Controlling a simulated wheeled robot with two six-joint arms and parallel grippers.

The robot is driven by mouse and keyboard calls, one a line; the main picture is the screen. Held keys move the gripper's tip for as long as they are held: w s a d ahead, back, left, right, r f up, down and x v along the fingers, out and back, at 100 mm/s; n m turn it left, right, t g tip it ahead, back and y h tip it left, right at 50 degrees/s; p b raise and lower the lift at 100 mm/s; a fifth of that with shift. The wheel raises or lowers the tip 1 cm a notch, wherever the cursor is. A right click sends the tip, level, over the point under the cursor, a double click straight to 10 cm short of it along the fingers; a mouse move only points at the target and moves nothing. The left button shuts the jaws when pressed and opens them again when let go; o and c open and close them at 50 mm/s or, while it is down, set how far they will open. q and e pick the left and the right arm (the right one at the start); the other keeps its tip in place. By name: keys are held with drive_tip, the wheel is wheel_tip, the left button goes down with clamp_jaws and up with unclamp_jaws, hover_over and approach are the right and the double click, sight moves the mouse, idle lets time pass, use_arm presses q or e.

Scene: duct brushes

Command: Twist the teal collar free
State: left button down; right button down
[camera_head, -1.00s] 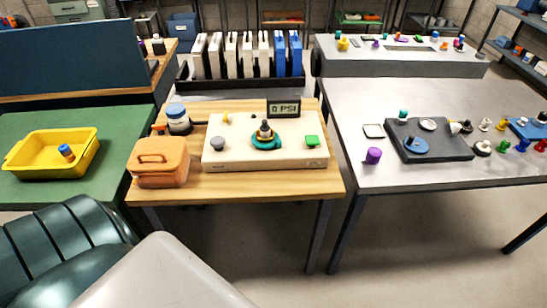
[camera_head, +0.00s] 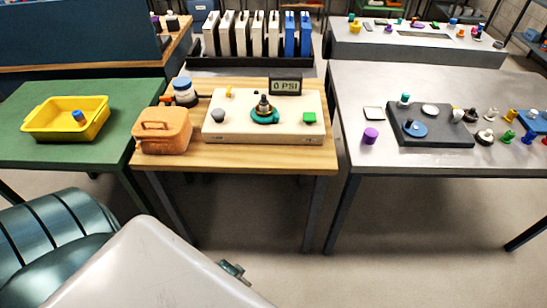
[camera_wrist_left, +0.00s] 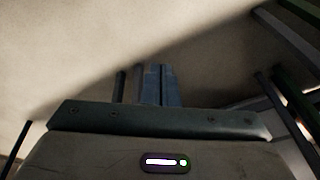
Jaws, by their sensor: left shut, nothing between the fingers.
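The teal collar (camera_head: 264,117) sits around the base of a dark upright fitting with a light band (camera_head: 264,104), on a cream panel (camera_head: 240,129) on the wooden table. A display reading 0 PSI (camera_head: 285,86) stands at the panel's back edge. My left gripper (camera_wrist_left: 156,84) shows in the left wrist view with its fingers together, over bare floor with table legs around. Nothing is held in it. It is away from the collar, which is not in the wrist view. My right gripper is not in view.
A yellow tray (camera_head: 45,131) is on the green table. The right table (camera_head: 400,171) holds many small parts.

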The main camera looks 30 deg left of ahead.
use_arm(q)
drive_tip(key=w+d+r+n+t+h, duration=0.35)
drive_tip(key=w+r, duration=0.25)
drive_tip(key=r, duration=0.5)
drive_tip(key=w+d+r+n+t+h, duration=0.25)
drive_tip(key=w+d+r, duration=0.2)
drive_tip(key=r, duration=0.55)
drive_tip(key=w+d+r+n+t+h, duration=0.2)
drive_tip(key=w+d+r+n+t, duration=0.3)
drive_tip(key=r, duration=0.6)
drive_tip(key=w+a+r+n+t, duration=0.3)
drive_tip(key=w+a+r+n, duration=0.1)
drive_tip(key=w+n, duration=0.2)
drive_tip(key=n+y, duration=1.4)
drive_tip(key=n, duration=1)
approach(276, 119)
drive_tip(key=p+x, duration=0.1)
drive_tip(key=x, duration=0.5)
drive_tip(key=shift+w+a, duration=0.1)
drive_tip(key=shift+w, duration=0.3)
